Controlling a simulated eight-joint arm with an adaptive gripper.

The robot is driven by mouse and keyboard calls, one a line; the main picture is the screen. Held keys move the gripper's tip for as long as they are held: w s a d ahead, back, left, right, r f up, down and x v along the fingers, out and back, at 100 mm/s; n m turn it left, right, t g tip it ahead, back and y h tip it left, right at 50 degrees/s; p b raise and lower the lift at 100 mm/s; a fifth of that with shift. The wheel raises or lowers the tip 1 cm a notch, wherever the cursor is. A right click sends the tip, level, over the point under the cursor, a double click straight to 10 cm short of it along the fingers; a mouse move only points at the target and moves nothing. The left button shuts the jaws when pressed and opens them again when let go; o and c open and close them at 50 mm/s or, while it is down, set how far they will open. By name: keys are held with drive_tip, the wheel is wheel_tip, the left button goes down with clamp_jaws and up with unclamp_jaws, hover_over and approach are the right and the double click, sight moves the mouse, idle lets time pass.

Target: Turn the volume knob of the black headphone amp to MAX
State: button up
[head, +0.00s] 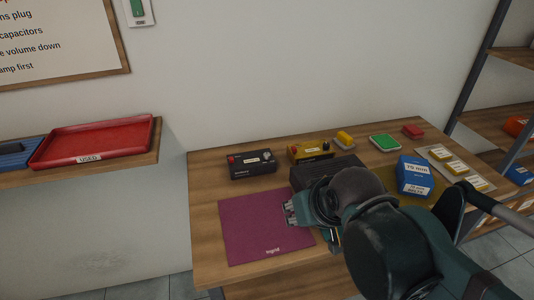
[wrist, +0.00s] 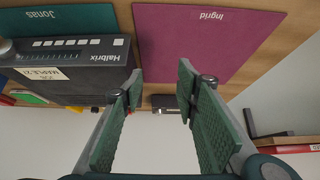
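The black headphone amp (head: 251,165) stands at the back left of the table, behind the purple mat. A red part shows at its left and a knob at its right; the knob's setting is too small to read. In the wrist view the black amp (wrist: 164,101) shows small between the fingers, its knob not clear. My gripper (head: 290,209) is over the purple mat, in front of the amp and apart from it. In the wrist view my gripper (wrist: 160,85) is open, with nothing between its fingers.
A yellow unit (head: 311,151) stands right of the amp. A large dark Halbrix unit (wrist: 75,68) is partly hidden by my arm in the head view. The purple mat (head: 255,230) marked Ingrid is empty. A blue box (head: 413,177) stands farther right; a red tray (head: 95,142) is on the left shelf.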

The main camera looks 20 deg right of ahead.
drive_tip(key=w+r+n+g+p, duration=0.3)
drive_tip(key=w+r+n+p, duration=0.45)
drive_tip(key=w, duration=0.75)
drive_tip(key=n+g+p, duration=0.4)
drive_tip(key=n+p, duration=0.1)
drive_tip(key=p, duration=0.7)
hover_over(267, 154)
drive_tip(key=shift+f, duration=1.7)
drive_tip(key=shift+f, duration=0.1)
drive_tip(key=shift+f, duration=3.8)
drive_tip(key=shift+c, duration=0.3)
